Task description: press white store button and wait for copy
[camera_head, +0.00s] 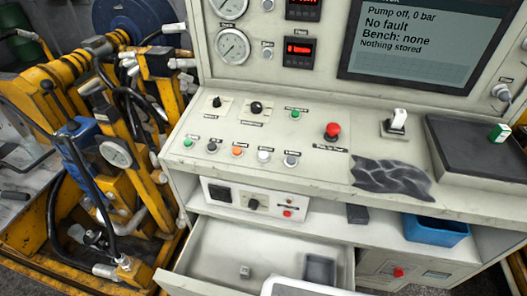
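A white button (263,155) sits in the lower row of the sloped console panel, between an orange button (237,151) and a grey button (291,160). Its label is too small to read, so I cannot confirm that it is the store button. The screen (420,42) reads "Pump off, 0 bar", "No fault", "Bench: none", "Nothing stored". My gripper is not in view, and nothing touches the white button.
A red mushroom button (332,131) and a white lever switch (397,121) stand up from the panel. A dark crumpled cloth (392,178) lies right of the buttons. Below, a drawer (225,243) stands open. Yellow machinery (150,185) crowds the left.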

